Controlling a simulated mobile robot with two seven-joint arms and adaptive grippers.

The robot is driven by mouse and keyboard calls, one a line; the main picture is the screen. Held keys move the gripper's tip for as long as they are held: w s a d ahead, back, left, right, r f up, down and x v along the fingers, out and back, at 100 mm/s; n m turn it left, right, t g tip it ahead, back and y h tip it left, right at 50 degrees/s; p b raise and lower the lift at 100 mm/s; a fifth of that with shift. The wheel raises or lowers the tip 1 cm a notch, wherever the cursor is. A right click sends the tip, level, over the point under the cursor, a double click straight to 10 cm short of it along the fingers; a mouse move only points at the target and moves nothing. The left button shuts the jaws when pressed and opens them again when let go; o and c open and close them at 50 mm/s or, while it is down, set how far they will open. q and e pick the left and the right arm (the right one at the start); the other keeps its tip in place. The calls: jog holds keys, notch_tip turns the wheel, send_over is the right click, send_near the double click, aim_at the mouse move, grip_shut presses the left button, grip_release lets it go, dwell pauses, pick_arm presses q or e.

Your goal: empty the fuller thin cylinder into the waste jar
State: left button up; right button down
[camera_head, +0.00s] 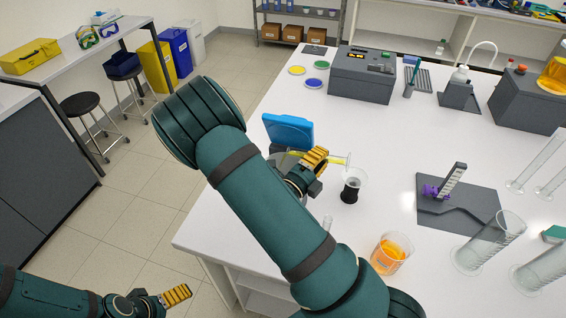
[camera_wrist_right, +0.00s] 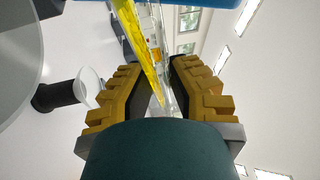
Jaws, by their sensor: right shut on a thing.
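My right gripper (camera_head: 314,160) is shut on a thin clear cylinder (camera_head: 338,160) holding yellow liquid, tipped nearly level above the table. The yellow liquid also shows between the fingers in the right wrist view (camera_wrist_right: 142,50). A clear rounded glass vessel (camera_head: 281,160) is partly hidden behind my right gripper and arm; I cannot tell if it is the waste jar. A clear narrow glass tip (camera_head: 327,222) shows beside my right forearm, mostly hidden. My left gripper (camera_head: 176,296) is low at the left, away from the table; its opening is unclear.
A glass cup with a dark lower part (camera_head: 351,188) stands just right of my right gripper. A beaker of orange liquid (camera_head: 391,254) is nearer. A blue panel (camera_head: 288,131) stands behind the gripper. Large empty cylinders (camera_head: 488,242) and a grey platform (camera_head: 460,208) are at right.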

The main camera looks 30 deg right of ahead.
jog(key=shift+s+d+r+n, duration=0.2)
jog(key=shift+s+r+n, duration=0.15)
jog(key=shift+n, duration=0.15)
jog(key=shift+w+r, duration=0.1)
jog(key=shift+r+n+t, duration=0.3)
jog(key=shift+n+t, duration=0.1)
jog(key=shift+n, duration=0.3)
jog(key=n, duration=0.1)
jog(key=r+n+t, duration=0.1)
jog(key=n, duration=0.1)
jog(key=w+a+r+n+t+h, duration=0.1)
jog(key=shift+w+r, duration=0.1)
jog(key=shift+r, duration=0.15)
notch_tip(320, 180, up, 11)
jog(key=w+a+n+t, duration=0.1)
jog(key=w+n+t, duration=0.1)
jog(key=n, duration=0.4)
jog(key=shift+a+t+y, duration=0.25)
jog(key=shift+t+y, duration=0.05)
jog(key=shift+t, duration=0.2)
jog(key=shift+s, duration=0.1)
